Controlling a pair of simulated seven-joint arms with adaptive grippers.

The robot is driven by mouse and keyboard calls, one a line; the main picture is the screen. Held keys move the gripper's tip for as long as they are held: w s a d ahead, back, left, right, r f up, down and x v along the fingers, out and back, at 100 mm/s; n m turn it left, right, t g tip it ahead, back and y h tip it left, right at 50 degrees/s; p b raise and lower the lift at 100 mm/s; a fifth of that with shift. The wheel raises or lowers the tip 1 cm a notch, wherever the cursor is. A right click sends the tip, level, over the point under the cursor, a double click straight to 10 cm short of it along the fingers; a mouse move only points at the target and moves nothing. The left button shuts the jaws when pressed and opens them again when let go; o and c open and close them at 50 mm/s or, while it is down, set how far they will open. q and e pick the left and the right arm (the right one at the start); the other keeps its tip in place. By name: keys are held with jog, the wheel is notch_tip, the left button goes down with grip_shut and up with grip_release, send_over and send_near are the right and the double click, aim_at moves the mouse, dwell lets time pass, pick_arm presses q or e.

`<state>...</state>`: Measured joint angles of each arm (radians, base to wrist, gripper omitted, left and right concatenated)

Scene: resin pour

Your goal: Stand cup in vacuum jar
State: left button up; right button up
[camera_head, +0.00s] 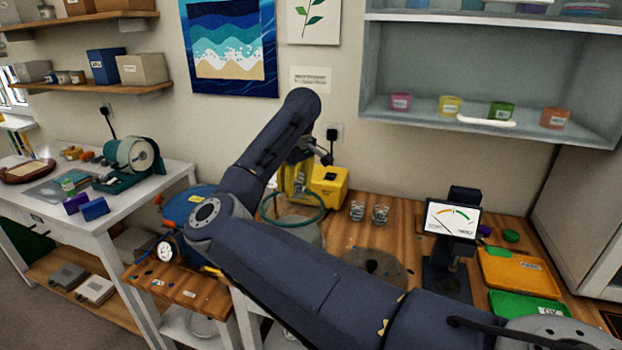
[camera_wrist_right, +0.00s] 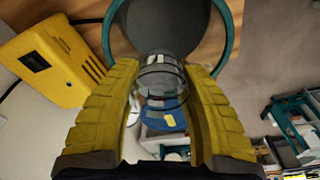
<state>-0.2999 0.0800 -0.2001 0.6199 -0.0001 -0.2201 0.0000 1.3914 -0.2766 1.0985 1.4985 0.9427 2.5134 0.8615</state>
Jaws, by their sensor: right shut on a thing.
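My right gripper (camera_head: 296,182) has yellow fingers and is at the back of the wooden bench, close to the vacuum jar (camera_head: 307,228). In the right wrist view its fingers are shut on a clear cup (camera_wrist_right: 160,76). The jar is a wide cylinder with a teal rim, partly hidden by my arm in the head view. Its teal rim also shows in the right wrist view (camera_wrist_right: 231,45), around a dark grey round area beyond the cup. I cannot tell whether the cup is inside the rim. My left gripper is not in view.
A yellow box (camera_head: 329,187) stands behind the jar, and two clear cups (camera_head: 357,210) (camera_head: 380,214) are to its right. A blue tank (camera_head: 186,208) with a gauge is left. A dial instrument (camera_head: 452,220) and an orange tray (camera_head: 520,271) are at the right.

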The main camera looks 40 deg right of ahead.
jog(key=shift+w+a+f, duration=0.25)
jog(key=shift+a+f, duration=0.05)
jog(key=shift+a, duration=0.2)
jog(key=shift+a+f, duration=0.1)
jog(key=shift+f, duration=5.5)
jog(key=shift+f, duration=0.55)
jog(key=o, duration=1.2)
jog(key=shift+o, duration=0.2)
jog(key=shift+r, duration=6.25)
